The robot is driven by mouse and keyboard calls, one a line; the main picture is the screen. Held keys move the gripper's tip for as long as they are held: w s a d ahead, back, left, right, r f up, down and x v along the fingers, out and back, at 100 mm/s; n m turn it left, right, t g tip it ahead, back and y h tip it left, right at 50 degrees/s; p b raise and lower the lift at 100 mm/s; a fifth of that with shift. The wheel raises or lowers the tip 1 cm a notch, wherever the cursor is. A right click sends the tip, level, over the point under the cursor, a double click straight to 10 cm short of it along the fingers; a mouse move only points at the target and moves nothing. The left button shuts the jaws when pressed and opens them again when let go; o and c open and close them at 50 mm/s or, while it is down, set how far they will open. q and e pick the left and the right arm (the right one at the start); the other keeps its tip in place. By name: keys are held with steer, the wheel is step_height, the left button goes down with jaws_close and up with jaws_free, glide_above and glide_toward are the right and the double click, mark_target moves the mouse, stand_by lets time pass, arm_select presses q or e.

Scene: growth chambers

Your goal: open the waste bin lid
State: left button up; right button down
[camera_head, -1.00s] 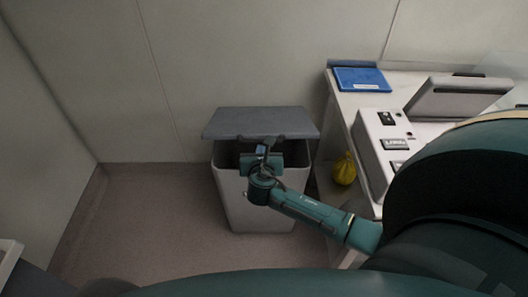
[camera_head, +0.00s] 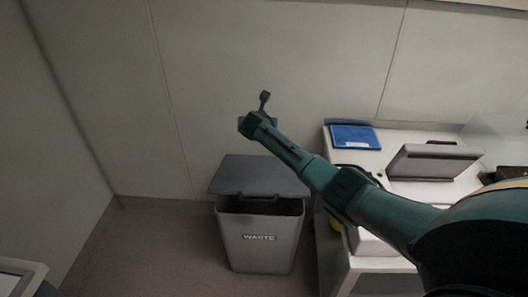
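The waste bin (camera_head: 262,240) is a grey tapered box with a "WASTE" label, standing on the floor near the back wall. Its dark grey lid (camera_head: 258,176) is raised and tilted back, and a dark gap shows at the front between lid and rim. My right arm comes in from the right, and its gripper (camera_head: 264,102) is above the lid, apart from it. A finger points upward; the view is too small to tell whether the gripper is open or shut. My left gripper is not in view.
A white bench (camera_head: 345,150) stands right of the bin, with a blue folder (camera_head: 354,136) and a grey-lidded device (camera_head: 432,163) on it. Floor left of the bin is clear. A pale-edged surface (camera_head: 22,268) shows at the lower left.

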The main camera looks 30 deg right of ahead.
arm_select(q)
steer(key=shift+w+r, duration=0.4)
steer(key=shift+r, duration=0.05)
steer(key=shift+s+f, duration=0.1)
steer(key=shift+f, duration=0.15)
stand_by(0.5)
